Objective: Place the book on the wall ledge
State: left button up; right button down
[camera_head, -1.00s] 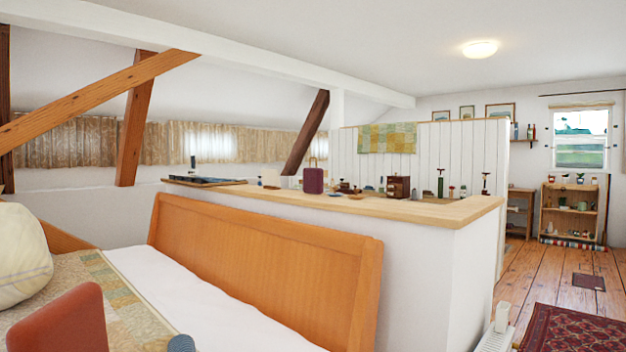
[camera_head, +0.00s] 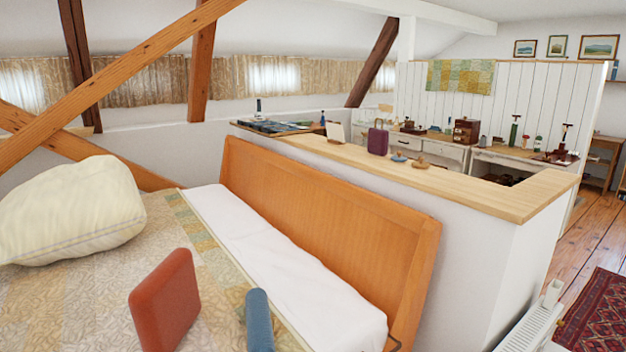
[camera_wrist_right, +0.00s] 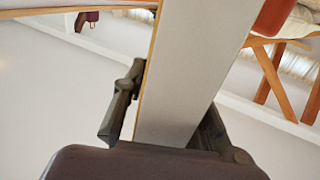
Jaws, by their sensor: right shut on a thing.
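The book (camera_wrist_right: 185,65) shows in the right wrist view as a long pale grey slab with a thin tan edge. My right gripper (camera_wrist_right: 168,118) is shut on it, with one dark finger on each side. Neither the book nor my grippers show in the head view. The wall ledge (camera_head: 455,188) is the light wooden top of the white half wall, behind the orange headboard. My left gripper is out of view.
A maroon case (camera_head: 378,139), a pale card (camera_head: 335,132) and small objects stand on the ledge; its right part is clear. A white radiator (camera_head: 530,325) stands at lower right.

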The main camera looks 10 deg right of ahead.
aim_at(471, 186)
jog(key=l+u, duration=0.75)
jog(key=k+l+u, duration=0.1)
jog(key=l, duration=0.35)
jog(key=k+l, duration=0.15)
jog(key=l, duration=0.3)
jog(key=k+l+u, duration=0.15)
jog(key=l, duration=0.25)
jog(key=k+l, duration=0.1)
jog(key=l, duration=0.35)
jog(key=k+l+u, duration=0.15)
jog(key=l, duration=0.25)
jog(key=k+l+u, duration=0.1)
jog(key=l, duration=0.3)
